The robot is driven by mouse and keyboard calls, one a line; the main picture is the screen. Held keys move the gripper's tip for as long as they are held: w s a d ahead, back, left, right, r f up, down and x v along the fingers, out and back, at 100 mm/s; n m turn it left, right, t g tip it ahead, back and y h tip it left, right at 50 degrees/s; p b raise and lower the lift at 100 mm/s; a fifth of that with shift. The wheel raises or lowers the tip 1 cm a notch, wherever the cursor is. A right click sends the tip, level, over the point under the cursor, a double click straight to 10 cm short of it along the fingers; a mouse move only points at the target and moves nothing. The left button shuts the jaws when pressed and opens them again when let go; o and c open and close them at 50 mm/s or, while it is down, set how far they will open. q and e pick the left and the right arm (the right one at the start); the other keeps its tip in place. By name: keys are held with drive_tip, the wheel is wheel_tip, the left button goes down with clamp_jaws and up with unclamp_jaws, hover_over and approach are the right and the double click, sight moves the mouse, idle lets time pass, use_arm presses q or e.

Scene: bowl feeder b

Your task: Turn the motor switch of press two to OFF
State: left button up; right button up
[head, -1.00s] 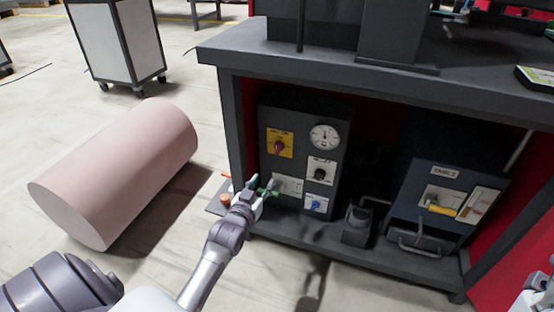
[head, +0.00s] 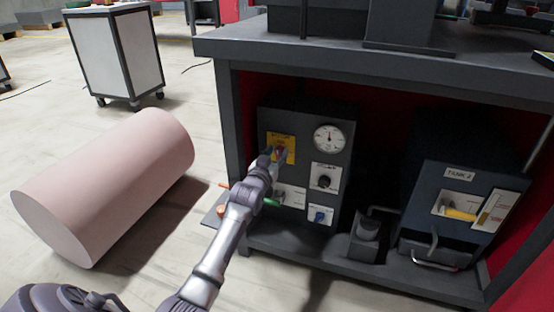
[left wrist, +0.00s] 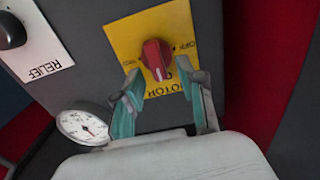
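The motor switch is a red knob (left wrist: 156,58) on a yellow plate (left wrist: 180,22) marked MOTOR, upside down in the left wrist view. In the head view the yellow plate (head: 288,141) is at the upper left of the dark control panel (head: 268,118), with the red knob partly behind my gripper. My left gripper (left wrist: 162,88) is open, its two greenish fingers pointing at the knob, one to each side and just short of it. In the head view my left gripper (head: 273,156) is in front of the plate. My right gripper is not in view.
A pressure gauge (head: 328,138), a RELIEF knob (head: 324,181) and a blue knob (head: 319,215) share the panel. A TANK 2 unit (head: 462,190) stands to the right. The bench top (head: 400,60) overhangs the panel. A pink cylinder (head: 105,185) lies on the floor at left.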

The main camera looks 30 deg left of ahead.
use_arm(q)
drive_tip(key=shift+w+a, duration=0.1)
drive_tip(key=shift+w, duration=0.35)
drive_tip(key=shift+c, duration=0.2)
